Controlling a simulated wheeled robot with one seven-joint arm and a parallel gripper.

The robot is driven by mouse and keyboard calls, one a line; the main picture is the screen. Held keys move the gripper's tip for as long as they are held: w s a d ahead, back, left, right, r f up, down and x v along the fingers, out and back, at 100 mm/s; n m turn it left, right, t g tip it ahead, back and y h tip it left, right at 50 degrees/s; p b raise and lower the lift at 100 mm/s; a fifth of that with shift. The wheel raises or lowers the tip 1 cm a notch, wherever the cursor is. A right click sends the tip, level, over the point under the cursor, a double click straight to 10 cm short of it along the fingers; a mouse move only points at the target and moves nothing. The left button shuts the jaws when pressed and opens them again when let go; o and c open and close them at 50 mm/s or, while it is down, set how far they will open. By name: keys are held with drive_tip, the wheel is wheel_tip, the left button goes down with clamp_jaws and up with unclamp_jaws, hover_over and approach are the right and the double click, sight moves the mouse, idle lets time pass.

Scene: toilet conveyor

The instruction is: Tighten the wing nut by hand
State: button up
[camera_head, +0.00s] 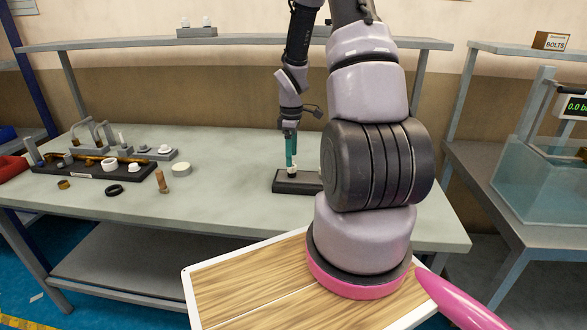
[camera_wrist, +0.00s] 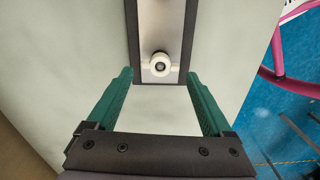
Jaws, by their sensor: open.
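A small white round piece (camera_wrist: 160,66) with a dark centre, likely the wing nut, sits on a grey plate on a dark block. Its wings cannot be made out. The dark block (camera_head: 297,187) stands on the workbench, and the white piece (camera_head: 292,171) shows on it just under my fingers. My gripper (camera_head: 291,163) points down with its green fingers apart and nothing between them. In the wrist view my gripper (camera_wrist: 160,76) has one finger on each side of the block's near end, clear of the white piece. My arm hides the block's right end in the head view.
The workbench (camera_head: 230,205) is clear around the block. At its left lie a dark tray (camera_head: 95,170) with fittings, a black ring (camera_head: 114,190), a brown bolt-like piece (camera_head: 162,182) and a white disc (camera_head: 181,169). A water tank (camera_head: 545,165) stands at the right.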

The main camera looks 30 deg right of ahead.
sight(292, 168)
drive_tip(key=shift+f, duration=0.1)
drive_tip(key=shift+f, duration=1.65)
drive_tip(key=c, duration=1)
drive_tip(key=m, duration=0.4)
drive_tip(key=shift+c, duration=0.3)
drive_tip(key=shift+m, duration=0.5)
drive_tip(key=m, duration=0.4)
drive_tip(key=shift+m, duration=0.3)
